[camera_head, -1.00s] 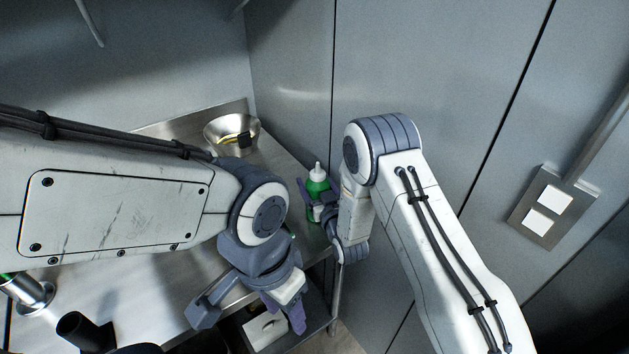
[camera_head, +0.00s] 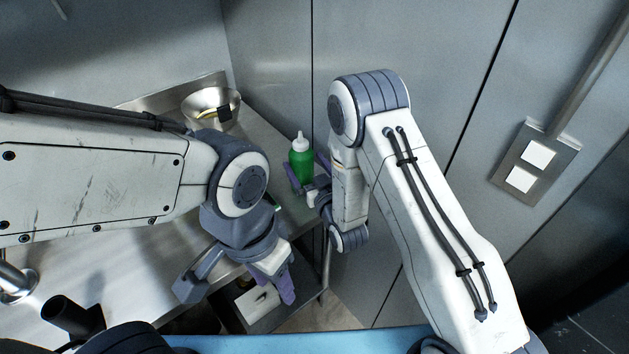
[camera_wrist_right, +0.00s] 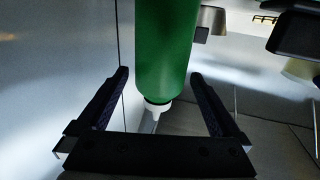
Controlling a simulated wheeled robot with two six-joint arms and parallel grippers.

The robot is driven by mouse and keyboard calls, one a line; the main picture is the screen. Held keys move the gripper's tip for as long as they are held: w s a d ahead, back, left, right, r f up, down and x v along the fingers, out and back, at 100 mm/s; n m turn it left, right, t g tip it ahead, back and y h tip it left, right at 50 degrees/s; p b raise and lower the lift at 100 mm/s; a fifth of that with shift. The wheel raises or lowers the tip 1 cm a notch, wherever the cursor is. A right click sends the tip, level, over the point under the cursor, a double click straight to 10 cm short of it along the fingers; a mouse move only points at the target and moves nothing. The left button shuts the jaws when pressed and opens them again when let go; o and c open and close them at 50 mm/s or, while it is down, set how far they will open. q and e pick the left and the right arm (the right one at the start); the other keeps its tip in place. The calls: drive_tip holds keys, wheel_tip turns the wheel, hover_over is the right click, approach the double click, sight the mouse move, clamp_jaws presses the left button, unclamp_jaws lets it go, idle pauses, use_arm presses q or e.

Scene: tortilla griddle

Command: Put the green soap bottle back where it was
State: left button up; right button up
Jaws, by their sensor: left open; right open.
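The green soap bottle (camera_head: 301,165) with a white cap and nozzle stands upright on the metal counter, near the wall in the head view. In the right wrist view the bottle (camera_wrist_right: 167,50) lies between the two spread fingers, with its white nozzle pointing toward the palm side. My right gripper (camera_head: 307,172) is open, its purple fingers on either side of the bottle; it also shows in the right wrist view (camera_wrist_right: 160,85), with gaps between bottle and fingers. My left gripper (camera_head: 236,287) is open and empty over the counter's front edge, pointing down.
A wall panel (camera_head: 450,90) rises close on the right. A lower shelf with a white box (camera_head: 257,302) is under the counter.

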drive_tip(key=s+a+r+n+g+h+b, duration=0.25)
drive_tip(key=s+g, duration=0.55)
drive_tip(key=s, duration=0.4)
drive_tip(key=s+d+r+g+h, duration=0.1)
drive_tip(key=s+d+r+g, duration=0.2)
drive_tip(key=s, duration=0.8)
drive_tip(key=s+d+r+g+h+p, duration=0.1)
drive_tip(key=s+g, duration=0.4)
drive_tip(key=s, duration=0.7)
drive_tip(key=shift+s+d+r+g+h, duration=0.25)
drive_tip(key=shift+d+r+g+h, duration=0.2)
drive_tip(key=shift+d+r, duration=0.65)
drive_tip(key=shift+f+n, duration=0.15)
drive_tip(key=shift+n, duration=0.2)
